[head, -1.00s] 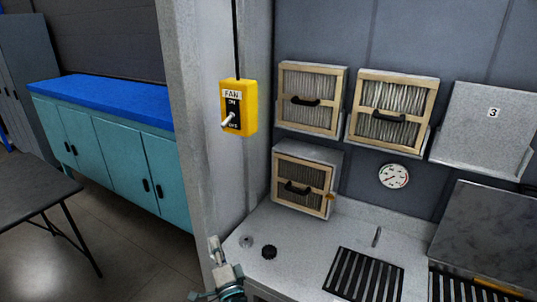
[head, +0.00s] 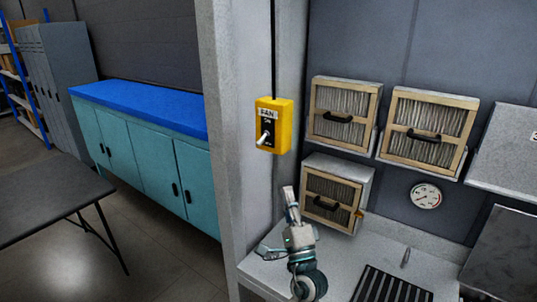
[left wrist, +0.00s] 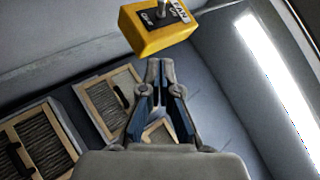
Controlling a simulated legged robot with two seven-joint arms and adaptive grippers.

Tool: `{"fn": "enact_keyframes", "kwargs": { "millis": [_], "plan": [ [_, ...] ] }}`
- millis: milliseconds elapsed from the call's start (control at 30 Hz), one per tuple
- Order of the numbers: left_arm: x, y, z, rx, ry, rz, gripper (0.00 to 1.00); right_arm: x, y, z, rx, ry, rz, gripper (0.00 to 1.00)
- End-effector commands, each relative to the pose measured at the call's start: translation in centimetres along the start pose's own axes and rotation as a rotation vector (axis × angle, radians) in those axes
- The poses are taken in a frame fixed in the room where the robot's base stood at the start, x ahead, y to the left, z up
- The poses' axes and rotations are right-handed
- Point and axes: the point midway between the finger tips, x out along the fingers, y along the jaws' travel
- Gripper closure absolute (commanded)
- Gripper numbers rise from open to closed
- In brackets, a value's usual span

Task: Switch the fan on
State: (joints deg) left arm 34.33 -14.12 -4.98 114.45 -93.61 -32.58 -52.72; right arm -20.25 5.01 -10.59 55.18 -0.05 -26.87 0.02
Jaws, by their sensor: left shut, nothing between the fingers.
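The fan switch box (head: 274,125) is yellow and mounted on the grey pillar, with a cable running up from it. Its toggle lever (head: 263,138) is silver and points down and to the left, toward the lower marking. My left gripper (head: 289,190) is below the box and a little to its right in the head view, pointing up. It is shut and empty, apart from the box. In the left wrist view the box (left wrist: 158,30) is ahead of the closed fingertips (left wrist: 160,63), and the lever (left wrist: 162,8) shows at the top edge. My right gripper is not in view.
Framed filters with black handles (head: 343,112) hang on the wall right of the box. Another filter (head: 333,195) stands on the counter behind my left gripper. A round gauge (head: 425,195) is on the wall. The pillar (head: 226,130) stands left of the box.

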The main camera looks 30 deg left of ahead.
Motion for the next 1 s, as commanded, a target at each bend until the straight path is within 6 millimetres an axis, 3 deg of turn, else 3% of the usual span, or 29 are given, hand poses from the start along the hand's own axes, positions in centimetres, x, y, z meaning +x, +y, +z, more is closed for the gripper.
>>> {"fn": "enact_keyframes", "kwargs": {
  "millis": [400, 633, 1000],
  "plan": [
    [8.9, -0.3, 0.1, -0.002, -0.002, -0.001, 1.0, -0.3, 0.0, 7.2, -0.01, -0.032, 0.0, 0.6],
    [11.1, -0.3, 2.3, -0.001, -0.001, -0.001, 1.0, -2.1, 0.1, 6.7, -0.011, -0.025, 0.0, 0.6],
    [11.5, 0.0, 2.8, -0.002, 0.001, 0.0, 1.0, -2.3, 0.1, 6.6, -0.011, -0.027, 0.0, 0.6]
  ]
}}
